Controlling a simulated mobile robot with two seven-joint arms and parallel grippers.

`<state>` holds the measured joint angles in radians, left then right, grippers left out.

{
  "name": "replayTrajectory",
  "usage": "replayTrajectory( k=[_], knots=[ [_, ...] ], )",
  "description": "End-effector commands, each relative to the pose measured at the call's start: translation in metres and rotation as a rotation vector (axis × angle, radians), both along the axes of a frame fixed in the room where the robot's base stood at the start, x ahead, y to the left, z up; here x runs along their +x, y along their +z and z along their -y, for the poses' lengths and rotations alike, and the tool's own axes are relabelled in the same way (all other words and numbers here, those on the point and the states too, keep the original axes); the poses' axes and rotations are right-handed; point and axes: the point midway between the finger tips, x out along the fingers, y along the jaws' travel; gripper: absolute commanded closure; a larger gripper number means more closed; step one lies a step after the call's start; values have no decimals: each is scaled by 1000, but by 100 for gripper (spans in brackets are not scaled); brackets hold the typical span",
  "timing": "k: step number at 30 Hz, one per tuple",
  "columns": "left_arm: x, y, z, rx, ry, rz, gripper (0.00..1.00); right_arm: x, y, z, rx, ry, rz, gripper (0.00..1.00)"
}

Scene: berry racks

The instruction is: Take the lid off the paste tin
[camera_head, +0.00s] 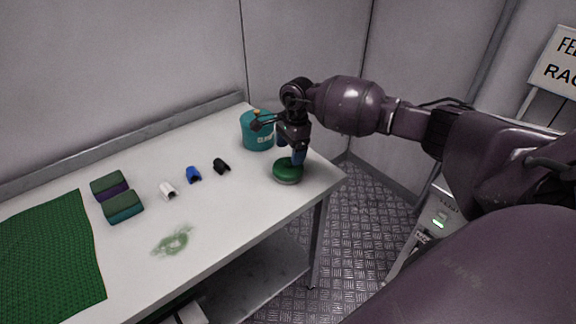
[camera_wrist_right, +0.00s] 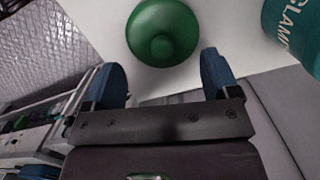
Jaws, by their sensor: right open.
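The paste tin (camera_head: 288,180) stands near the right end of the white table, and its round green lid (camera_head: 284,168) is on top. In the right wrist view the green lid (camera_wrist_right: 162,30) with a central knob shows just beyond the blue fingertips. My right gripper (camera_head: 297,155) points down at the lid from above. In the wrist view its two blue fingers (camera_wrist_right: 163,75) are spread apart with nothing between them. The lid seems not to be gripped. My left gripper is not in view.
A teal clamp tub (camera_head: 257,138) stands close behind my right gripper. Black (camera_head: 221,166), blue (camera_head: 193,175) and white (camera_head: 168,189) clips, sponge blocks (camera_head: 123,207) and a green mat (camera_head: 50,260) lie to the left. A green smear (camera_head: 172,241) marks the front. The table's right edge is near the tin.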

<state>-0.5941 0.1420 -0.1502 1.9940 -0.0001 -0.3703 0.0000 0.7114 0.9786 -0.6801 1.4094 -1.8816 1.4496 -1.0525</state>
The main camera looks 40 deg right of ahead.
Motion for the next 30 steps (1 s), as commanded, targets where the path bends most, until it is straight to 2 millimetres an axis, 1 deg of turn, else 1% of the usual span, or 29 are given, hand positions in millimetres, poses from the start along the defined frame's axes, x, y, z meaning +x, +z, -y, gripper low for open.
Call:
replayTrajectory(
  k=[1, 7, 10, 16, 21, 29, 30],
  knots=[
    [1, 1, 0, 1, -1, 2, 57, 0, -7, -2, 2, -1, -2, 19],
    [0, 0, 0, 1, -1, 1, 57, 2, -34, -5, 2, -2, -2, 19],
    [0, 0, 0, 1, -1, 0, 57, 2, -40, -6, 1, -1, 0, 19],
    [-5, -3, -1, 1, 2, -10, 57, 3, -40, -5, 1, -1, 1, 19],
    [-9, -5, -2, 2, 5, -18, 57, 3, -40, -5, 1, -1, 0, 45],
    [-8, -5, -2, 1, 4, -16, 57, 2, -41, -6, 1, -1, -1, 85],
    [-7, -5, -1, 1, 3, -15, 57, 2, -42, -6, 0, -1, -2, 91]
  ],
)
